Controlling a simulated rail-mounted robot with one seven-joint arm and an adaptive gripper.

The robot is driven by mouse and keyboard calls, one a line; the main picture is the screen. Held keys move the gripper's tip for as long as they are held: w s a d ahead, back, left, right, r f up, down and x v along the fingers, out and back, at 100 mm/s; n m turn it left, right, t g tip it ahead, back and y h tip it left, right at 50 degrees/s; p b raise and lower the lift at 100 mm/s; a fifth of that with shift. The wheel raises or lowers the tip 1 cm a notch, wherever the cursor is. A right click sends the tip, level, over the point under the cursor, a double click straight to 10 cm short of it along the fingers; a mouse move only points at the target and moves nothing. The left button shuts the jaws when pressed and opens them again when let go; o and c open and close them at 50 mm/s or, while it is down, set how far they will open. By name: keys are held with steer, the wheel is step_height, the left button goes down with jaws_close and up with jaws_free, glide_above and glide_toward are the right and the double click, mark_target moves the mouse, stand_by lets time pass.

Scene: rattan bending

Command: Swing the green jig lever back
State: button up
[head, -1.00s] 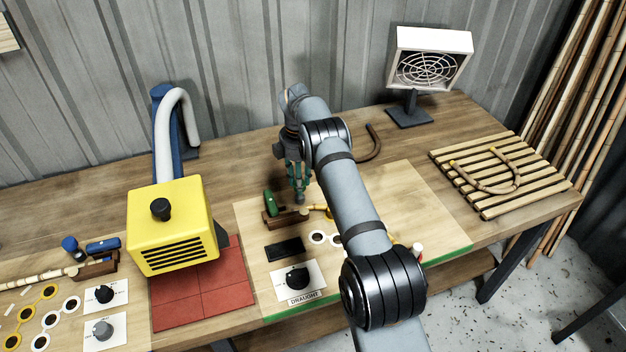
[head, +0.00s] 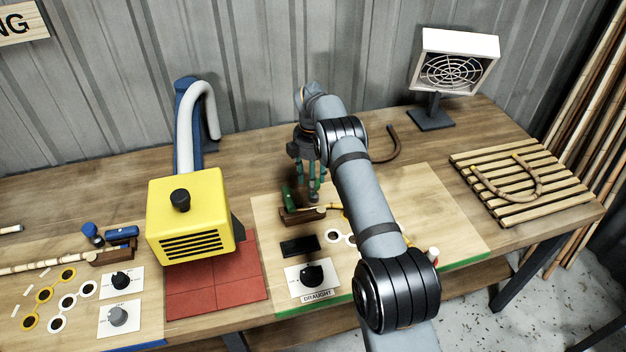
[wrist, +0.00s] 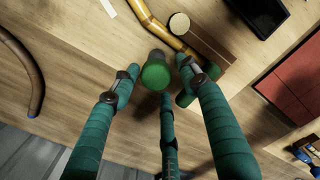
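A green handle (head: 288,197) stands on a wooden block (head: 303,215) at the pale jig board. In the wrist view, part of the green handle (wrist: 212,71) shows beside my right finger, which hides the rest. A separate round post with a green top (wrist: 155,75) stands between my fingers. I cannot tell which of these green parts is the lever. My three-fingered gripper (head: 313,190) points down just right of the handle. It also shows in the wrist view (wrist: 157,85), its fingers spread around the green-topped post. Contact is unclear.
A yellow box (head: 190,215) stands left of the board above red tiles (head: 215,290). A black pad (head: 300,245) and draught dial (head: 311,276) lie in front of the block. A curved cane (wrist: 22,70) lies behind. A fan (head: 452,72) and slatted rack (head: 525,212) are right.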

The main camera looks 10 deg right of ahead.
steer(key=shift+o, duration=0.3)
steer(key=shift+d+r, duration=0.15)
step_height(320, 180, up, 7)
steer(key=shift+r, duration=0.1)
stand_by(0.4)
steer(key=f, duration=0.7)
steer(key=shift+d+f, duration=0.3)
steer(key=shift+d, duration=0.1)
steer(key=shift+d+m, duration=0.7)
steer(key=shift+d, duration=0.3)
steer(key=shift+a, duration=0.15)
